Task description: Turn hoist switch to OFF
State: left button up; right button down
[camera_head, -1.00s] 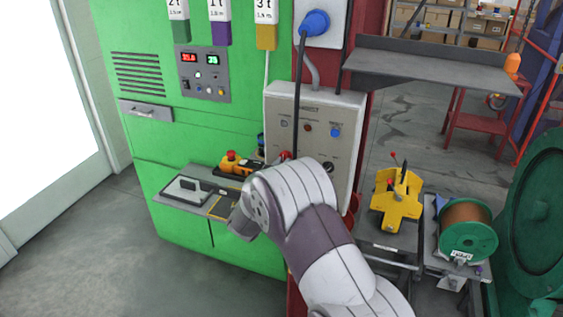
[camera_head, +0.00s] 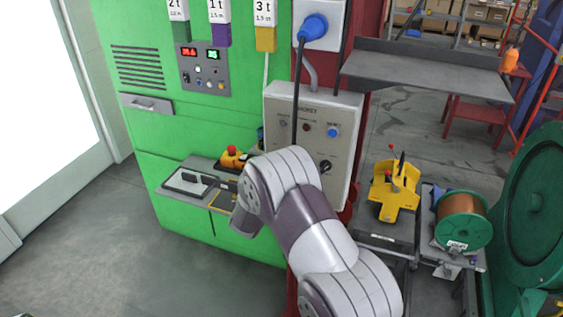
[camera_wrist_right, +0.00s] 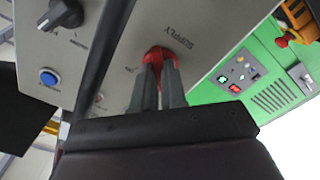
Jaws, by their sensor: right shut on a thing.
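I cannot read which switch is the hoist one. In the head view my right arm hides the gripper and the red knob. My left gripper is not in view.
A black cable from a blue plug (camera_head: 313,27) hangs across the box, close to my right fingers. A blue button (camera_head: 333,132) is on the box. A shelf with a yellow emergency-stop box (camera_head: 234,158) is to the left. A yellow fixture (camera_head: 395,190) and green spool (camera_head: 463,222) stand right.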

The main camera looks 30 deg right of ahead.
jog(key=shift+w+r, duration=0.1)
jog(key=shift+r, duration=0.3)
jog(key=c, duration=1.2)
grip_release()
jog(key=shift+a+f, duration=0.1)
jog(key=shift+f, duration=0.1)
jog(key=b+v, duration=0.5)
jog(key=v, duration=0.7)
jog(key=shift+s+a, duration=0.2)
jog(key=shift+s, duration=0.1)
